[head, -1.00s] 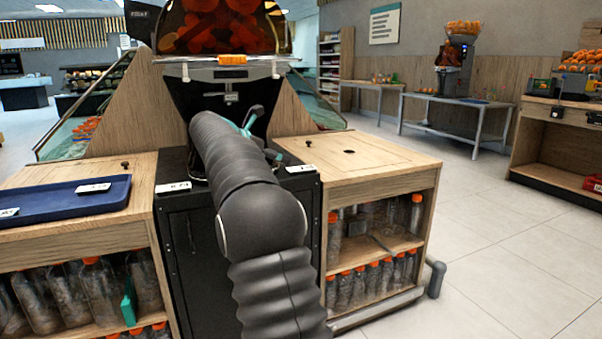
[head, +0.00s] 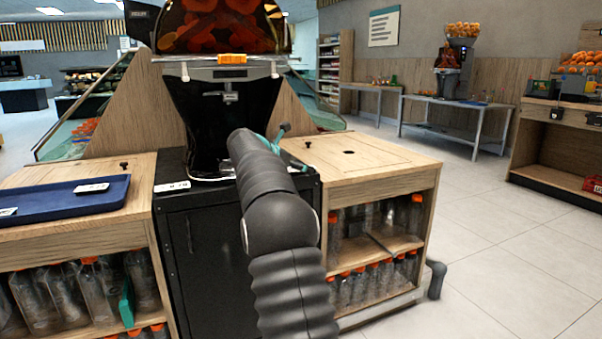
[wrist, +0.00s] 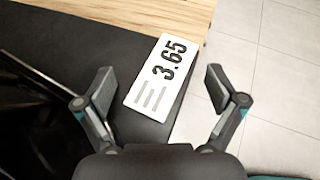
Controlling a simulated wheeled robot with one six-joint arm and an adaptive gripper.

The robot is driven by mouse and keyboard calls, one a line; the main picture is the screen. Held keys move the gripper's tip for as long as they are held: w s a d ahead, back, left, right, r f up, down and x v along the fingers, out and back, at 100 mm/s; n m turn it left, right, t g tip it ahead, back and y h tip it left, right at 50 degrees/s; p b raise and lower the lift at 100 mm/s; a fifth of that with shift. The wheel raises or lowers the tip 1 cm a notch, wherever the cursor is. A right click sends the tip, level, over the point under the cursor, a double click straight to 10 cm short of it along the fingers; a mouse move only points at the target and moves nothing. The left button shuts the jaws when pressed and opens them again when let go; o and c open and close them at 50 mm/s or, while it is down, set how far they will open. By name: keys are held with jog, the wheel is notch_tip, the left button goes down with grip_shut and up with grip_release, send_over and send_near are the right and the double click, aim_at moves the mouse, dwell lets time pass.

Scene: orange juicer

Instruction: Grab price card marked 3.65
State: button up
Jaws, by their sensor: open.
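The white price card marked 3.65 (wrist: 158,76) lies on the black cabinet top (wrist: 95,45) near its edge in the wrist view. My gripper (wrist: 163,95) is open and empty, with one finger on each side of the card in that view. The fingers look apart from the card; the height gap cannot be told. In the head view my gripper (head: 274,141) is over the right part of the black cabinet, and my arm hides the card there. Another white card (head: 172,187) lies on the cabinet's left front edge.
The juicer (head: 225,110) stands behind my gripper. A blue tray (head: 60,203) with a white card (head: 92,188) is on the left wooden counter. The right wooden counter (head: 355,165) is mostly bare. Bottles (head: 350,290) fill the shelves below.

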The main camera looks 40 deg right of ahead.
jog(key=c, duration=1.5)
jog(key=shift+r, duration=0.15)
